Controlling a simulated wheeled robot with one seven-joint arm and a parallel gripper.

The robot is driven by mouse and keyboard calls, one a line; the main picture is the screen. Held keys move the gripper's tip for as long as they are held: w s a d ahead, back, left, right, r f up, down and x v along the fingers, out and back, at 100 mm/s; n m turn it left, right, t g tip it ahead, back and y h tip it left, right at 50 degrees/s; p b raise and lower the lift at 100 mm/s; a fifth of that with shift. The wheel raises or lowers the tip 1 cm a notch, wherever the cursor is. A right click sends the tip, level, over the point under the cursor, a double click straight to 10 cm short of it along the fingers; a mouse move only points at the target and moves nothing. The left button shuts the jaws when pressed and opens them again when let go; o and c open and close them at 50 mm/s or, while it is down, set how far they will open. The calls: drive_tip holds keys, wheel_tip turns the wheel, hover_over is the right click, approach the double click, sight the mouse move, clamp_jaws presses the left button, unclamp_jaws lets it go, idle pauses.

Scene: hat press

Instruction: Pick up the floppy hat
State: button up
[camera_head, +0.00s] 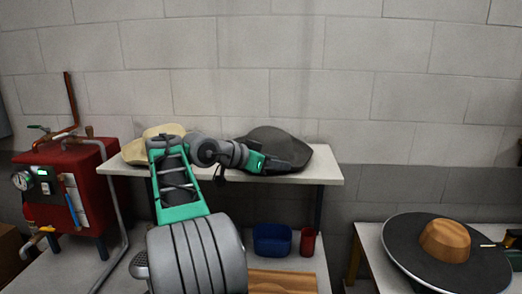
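A dark grey soft-looking hat (303,147) lies on the right half of the white shelf top (325,177), with a drooping brim. A beige hat (137,150) lies on the left half, partly hidden by my arm. I cannot tell for certain which hat is the floppy one; the dark grey one looks limp. My gripper (284,167) is at the front edge of the dark grey hat and overlaps it in the picture. Its fingers are dark against the dark hat, so I cannot tell whether they are open, shut or touching it.
A red boiler (68,190) with gauge and pipes stands left. Below the shelf are a blue bin (272,240), a red cup (307,242) and a wooden board (282,281). At right, a wide dark disc with an orange-brown crown (446,241) rests on another table. A block wall stands behind.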

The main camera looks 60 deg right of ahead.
sight(294, 167)
drive_tip(key=p+x, duration=0.2)
drive_tip(key=x, duration=0.5)
drive_tip(key=shift+w+d, duration=0.15)
drive_tip(key=shift+d+f, duration=0.3)
clamp_jaws()
